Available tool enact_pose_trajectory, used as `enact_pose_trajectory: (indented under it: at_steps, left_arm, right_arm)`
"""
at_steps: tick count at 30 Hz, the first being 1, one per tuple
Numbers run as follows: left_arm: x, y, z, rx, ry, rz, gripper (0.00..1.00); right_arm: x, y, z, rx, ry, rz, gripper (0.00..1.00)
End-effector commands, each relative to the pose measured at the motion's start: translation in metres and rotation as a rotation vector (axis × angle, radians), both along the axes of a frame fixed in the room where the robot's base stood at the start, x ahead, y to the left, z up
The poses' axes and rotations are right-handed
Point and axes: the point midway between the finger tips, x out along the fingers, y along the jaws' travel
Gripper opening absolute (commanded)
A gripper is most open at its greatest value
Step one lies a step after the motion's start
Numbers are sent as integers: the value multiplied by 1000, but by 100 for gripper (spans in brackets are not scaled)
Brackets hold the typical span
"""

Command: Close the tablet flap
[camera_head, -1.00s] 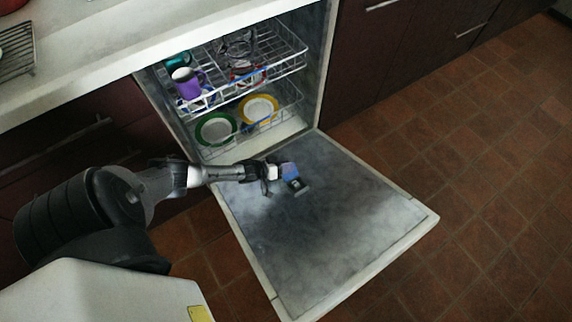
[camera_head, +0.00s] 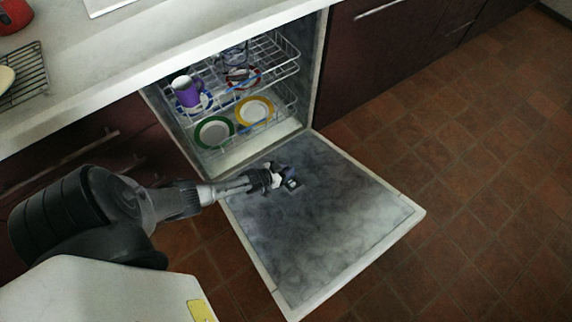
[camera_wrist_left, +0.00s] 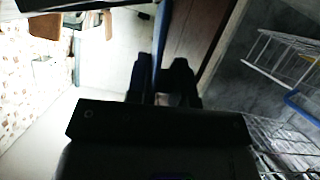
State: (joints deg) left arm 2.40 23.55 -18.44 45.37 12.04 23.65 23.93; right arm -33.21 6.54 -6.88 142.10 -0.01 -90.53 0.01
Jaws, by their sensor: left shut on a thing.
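The dishwasher door (camera_head: 330,220) lies folded down, with its grey inner face up. The tablet compartment (camera_head: 292,184) is a small dark fitting on that face, near the hinge side. The bluish tablet flap (camera_head: 287,171) stands up beside it, partly hidden by my gripper. My left gripper (camera_head: 275,178) reaches in from the left, low over the door, shut on the flap. In the left wrist view, a thin blue edge (camera_wrist_left: 161,40) runs up from between the dark fingers (camera_wrist_left: 163,80); it looks like the flap edge-on. My right gripper is not in view.
The upper rack (camera_head: 262,75) holds a purple mug (camera_head: 187,92). The lower rack holds a green-rimmed plate (camera_head: 214,132) and a yellow-rimmed plate (camera_head: 255,110). The counter (camera_head: 110,60) is above left. The outer part of the door is clear.

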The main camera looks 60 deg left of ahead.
Motion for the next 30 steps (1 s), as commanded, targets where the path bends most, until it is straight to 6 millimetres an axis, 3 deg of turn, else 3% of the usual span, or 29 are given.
enact_pose_trajectory:
  at_steps: [11,12,18,26,30]
  left_arm:
    - [0,2,0,8,0,2,0]
    - [0,2,0,8,0,1,22]
    - [0,1,0,7,-1,1,41]
    - [-1,0,1,4,-1,0,43]
    - [-11,1,7,4,0,0,43]
  right_arm:
    - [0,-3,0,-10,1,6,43]
    - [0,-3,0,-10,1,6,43]
    - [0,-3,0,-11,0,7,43]
    - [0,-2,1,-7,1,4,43]
    - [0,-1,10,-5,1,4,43]
